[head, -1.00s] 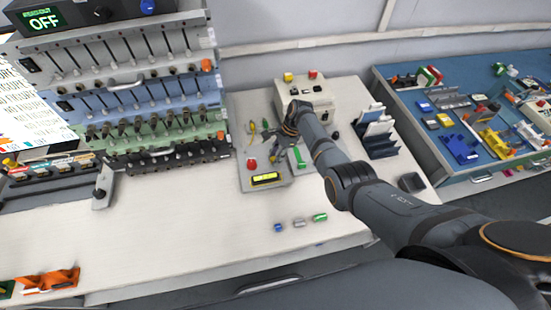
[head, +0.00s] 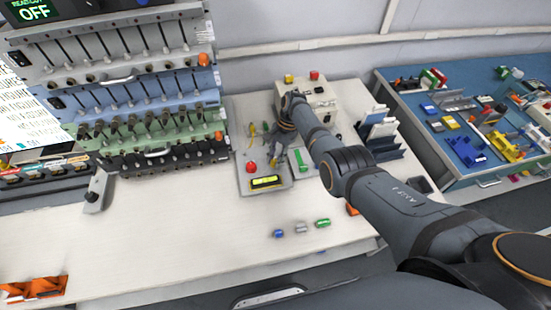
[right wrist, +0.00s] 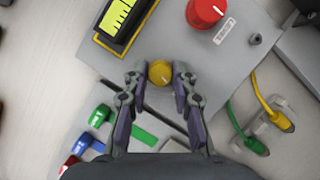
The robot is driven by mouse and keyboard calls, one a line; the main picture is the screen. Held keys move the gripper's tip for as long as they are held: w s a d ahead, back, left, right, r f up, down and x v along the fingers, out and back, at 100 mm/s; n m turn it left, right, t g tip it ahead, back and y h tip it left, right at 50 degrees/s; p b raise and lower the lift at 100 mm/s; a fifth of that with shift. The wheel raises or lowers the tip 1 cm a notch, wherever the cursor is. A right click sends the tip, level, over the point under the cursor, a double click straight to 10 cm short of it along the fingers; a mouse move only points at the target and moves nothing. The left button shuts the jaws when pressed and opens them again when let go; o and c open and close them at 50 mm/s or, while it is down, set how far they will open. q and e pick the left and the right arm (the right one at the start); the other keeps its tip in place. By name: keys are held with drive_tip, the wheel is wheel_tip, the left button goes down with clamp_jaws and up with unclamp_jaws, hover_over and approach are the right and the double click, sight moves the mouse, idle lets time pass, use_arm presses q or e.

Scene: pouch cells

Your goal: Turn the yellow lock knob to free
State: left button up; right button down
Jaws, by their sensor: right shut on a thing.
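The yellow lock knob (right wrist: 160,72) is round, with a pale mark line on its face, on a grey panel (right wrist: 190,50). In the right wrist view it sits between the fingertips of my right gripper (right wrist: 160,78), which is shut on it. The knob is mostly hidden by the gripper there. My left gripper is not in view.
The red button (right wrist: 205,11) and a lit display (right wrist: 121,15) flank the knob. Yellow (right wrist: 277,116) and green (right wrist: 258,145) cable plugs lie at the right. Blue, green and grey cells (head: 301,227) lie on the white bench. A cell rack (head: 150,80) stands left.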

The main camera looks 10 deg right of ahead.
drive_tip(key=c, duration=1.1)
unclamp_jaws()
drive_tip(key=v, duration=1.2)
drive_tip(key=shift+f, duration=0.1)
